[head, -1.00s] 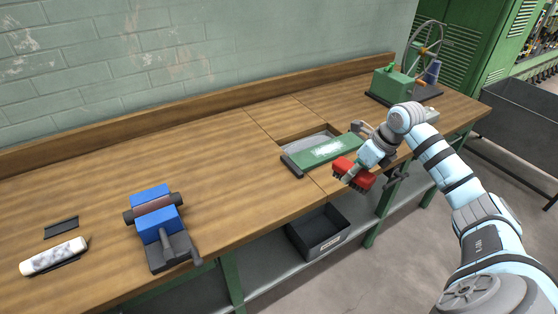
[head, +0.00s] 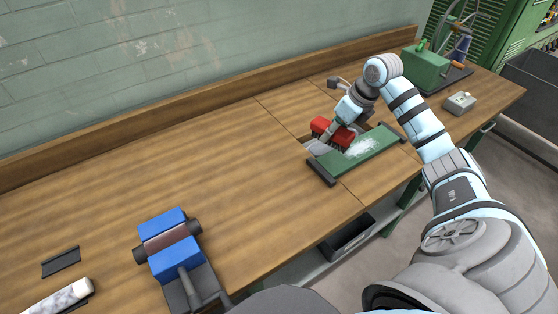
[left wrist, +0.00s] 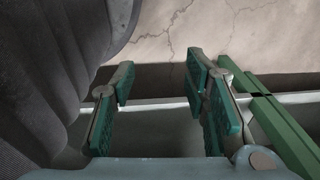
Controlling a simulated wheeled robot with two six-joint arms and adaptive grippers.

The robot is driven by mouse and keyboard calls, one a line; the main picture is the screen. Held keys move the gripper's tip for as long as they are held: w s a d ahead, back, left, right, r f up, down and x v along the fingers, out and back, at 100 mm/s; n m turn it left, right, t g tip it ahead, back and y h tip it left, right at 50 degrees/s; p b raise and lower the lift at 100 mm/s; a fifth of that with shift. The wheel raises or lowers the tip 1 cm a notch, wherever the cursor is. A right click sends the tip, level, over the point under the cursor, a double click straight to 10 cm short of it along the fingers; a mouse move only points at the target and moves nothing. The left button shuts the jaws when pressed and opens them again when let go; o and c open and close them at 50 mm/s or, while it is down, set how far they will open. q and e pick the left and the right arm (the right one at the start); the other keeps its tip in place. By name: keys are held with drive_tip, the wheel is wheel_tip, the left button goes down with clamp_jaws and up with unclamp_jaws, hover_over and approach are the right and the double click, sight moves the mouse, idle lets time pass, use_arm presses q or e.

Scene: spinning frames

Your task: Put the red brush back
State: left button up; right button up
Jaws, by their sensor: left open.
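The red brush (head: 344,137) has dark bristles pointing down. My right gripper (head: 333,130) is shut on it, with red showing on both sides of the fingers. The brush is over or in the grey recess (head: 319,147) in the bench, just behind the green board (head: 378,141) with white powder on it. I cannot tell whether the bristles touch the recess floor. My left gripper (left wrist: 160,95) shows only in the left wrist view, open and empty, with floor and a bench rail beyond it.
A blue clamp-like block (head: 168,238) stands at the front left of the bench. A dark strip (head: 61,262) and a pale roll (head: 58,297) lie farther left. A green machine (head: 427,68) and small grey box (head: 460,102) are at the right. The middle bench top is clear.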

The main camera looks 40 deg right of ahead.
drive_tip(key=w+a+r+n, duration=0.1)
drive_tip(key=w+a+r, duration=0.35)
drive_tip(key=a, duration=0.45)
drive_tip(key=f+b, duration=0.3)
drive_tip(key=f, duration=0.3)
drive_tip(key=f+b, duration=0.4)
drive_tip(key=f, duration=0.2)
drive_tip(key=f+b, duration=0.3)
drive_tip(key=f, duration=0.3)
drive_tip(key=shift+s+a+f, duration=0.2)
drive_tip(key=shift+s+a, duration=0.05)
drive_tip(key=shift+s, duration=0.05)
use_arm(q)
wheel_tip(320, 180, down, 10)
drive_tip(key=s, duration=0.1)
drive_tip(key=shift+s+f, duration=0.15)
drive_tip(key=shift+f, duration=0.1)
use_arm(e)
drive_tip(key=shift+d+f, duration=0.1)
drive_tip(key=shift+f, duration=0.1)
use_arm(q)
drive_tip(key=shift+f, duration=0.1)
use_arm(e)
drive_tip(key=shift+f, duration=0.1)
drive_tip(key=o, duration=1)
